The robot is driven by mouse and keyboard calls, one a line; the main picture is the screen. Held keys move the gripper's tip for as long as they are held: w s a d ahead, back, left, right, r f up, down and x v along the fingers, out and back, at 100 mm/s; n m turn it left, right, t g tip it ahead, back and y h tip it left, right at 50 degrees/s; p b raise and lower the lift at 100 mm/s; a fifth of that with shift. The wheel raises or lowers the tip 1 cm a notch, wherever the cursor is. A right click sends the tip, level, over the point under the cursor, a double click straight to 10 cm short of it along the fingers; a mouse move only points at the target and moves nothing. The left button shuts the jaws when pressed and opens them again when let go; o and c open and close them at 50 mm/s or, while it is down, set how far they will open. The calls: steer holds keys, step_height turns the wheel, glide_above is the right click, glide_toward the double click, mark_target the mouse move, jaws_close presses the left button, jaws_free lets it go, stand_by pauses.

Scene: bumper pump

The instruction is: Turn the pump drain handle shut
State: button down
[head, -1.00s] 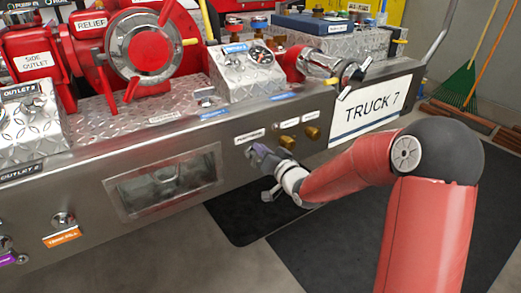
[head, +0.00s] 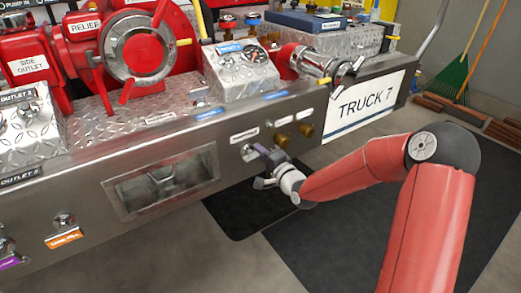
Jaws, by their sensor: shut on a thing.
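The pump drain handle (head: 261,149) is a small purple-grey lever on a round metal mount on the front of the steel bumper. It is under a white label too small to read, left of two brass caps. My gripper (head: 271,160) is at the handle, shut on it, reaching in from the lower right. The fingers hide part of the handle, and its exact angle is hard to tell.
The steel bumper (head: 100,160) crosses the view, with a recessed window (head: 163,180) left of the handle. Two brass caps (head: 294,136) sit close on the right. A TRUCK 7 plate (head: 363,107) is farther right. Dark mats lie on the floor below.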

steer(key=shift+f+m, duration=0.3)
steer(key=shift+m, duration=0.4)
steer(key=c, duration=1.5)
jaws_free()
steer(key=shift+d, duration=0.1)
steer(key=v, duration=0.7)
steer(key=shift+s+d, duration=0.2)
steer(key=shift+s, duration=0.15)
